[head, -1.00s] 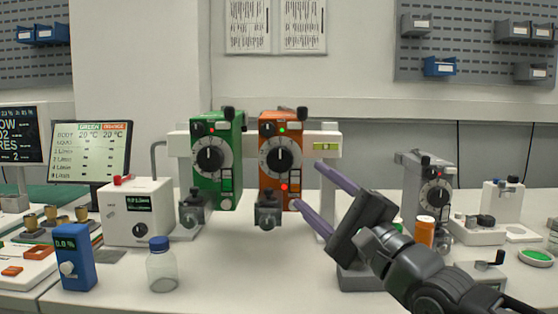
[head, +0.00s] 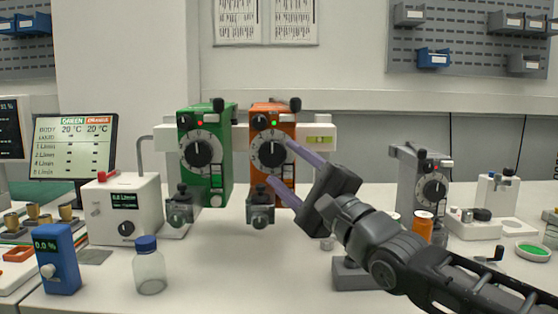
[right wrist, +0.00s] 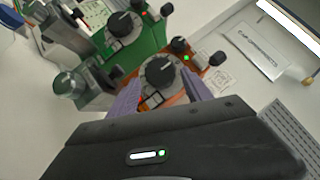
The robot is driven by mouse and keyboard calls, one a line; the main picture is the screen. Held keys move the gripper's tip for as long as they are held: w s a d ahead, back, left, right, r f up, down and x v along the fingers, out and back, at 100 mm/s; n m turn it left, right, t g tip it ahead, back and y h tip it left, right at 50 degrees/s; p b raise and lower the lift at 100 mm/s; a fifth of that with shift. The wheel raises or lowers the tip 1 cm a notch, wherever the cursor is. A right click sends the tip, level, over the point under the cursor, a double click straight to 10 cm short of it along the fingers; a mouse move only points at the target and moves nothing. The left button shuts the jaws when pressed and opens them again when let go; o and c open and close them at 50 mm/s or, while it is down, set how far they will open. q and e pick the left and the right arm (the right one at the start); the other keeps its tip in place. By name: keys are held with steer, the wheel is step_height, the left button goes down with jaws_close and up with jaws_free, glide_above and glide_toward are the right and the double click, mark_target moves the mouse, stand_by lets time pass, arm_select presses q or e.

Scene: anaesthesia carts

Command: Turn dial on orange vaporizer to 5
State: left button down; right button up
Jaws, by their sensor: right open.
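In the right wrist view the orange vaporizer's dial (right wrist: 162,70) lies just beyond and between the open fingers (right wrist: 160,92). I cannot tell whether a finger touches it. My left gripper is not in view.
A grey vaporizer (head: 409,180) stands at the right. A clear bottle with a blue cap (head: 149,268), a blue meter (head: 57,260) and a white flow box (head: 118,200) stand at the left. The bench front between bottle and right arm is clear.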

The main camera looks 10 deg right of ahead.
mark_target(275, 156)
steer(key=shift+x, duration=1.55)
steer(key=shift+c, duration=0.5)
